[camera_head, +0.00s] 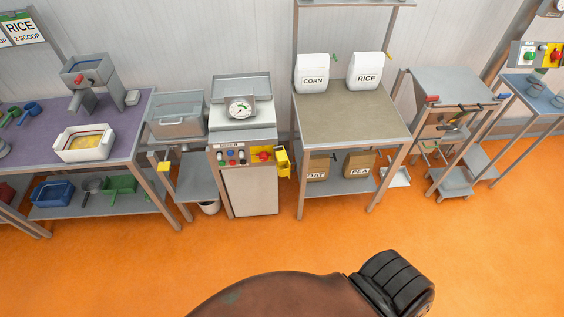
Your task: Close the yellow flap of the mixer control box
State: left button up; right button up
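The mixer control box (236,156) is the panel on the front of a grey floor-standing machine, left of the picture's middle. It carries several small coloured buttons and a red knob (264,155) at its right end. The yellow flap (283,162) stands out at the panel's right edge, swung open to the side, and leaves the red knob uncovered. Neither of my grippers is in view, so I cannot tell their state or their distance from the flap.
A table (350,118) with white CORN and RICE bags stands right of the machine, its leg close to the flap. A steel bin (178,115) on a stand is on the left. A purple-topped table (120,135) is further left. The orange floor (240,245) in front is clear.

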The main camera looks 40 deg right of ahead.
aim_at(283, 164)
jog(key=u, duration=1.95)
jog(key=k, duration=1.45)
jog(key=z, duration=3.45)
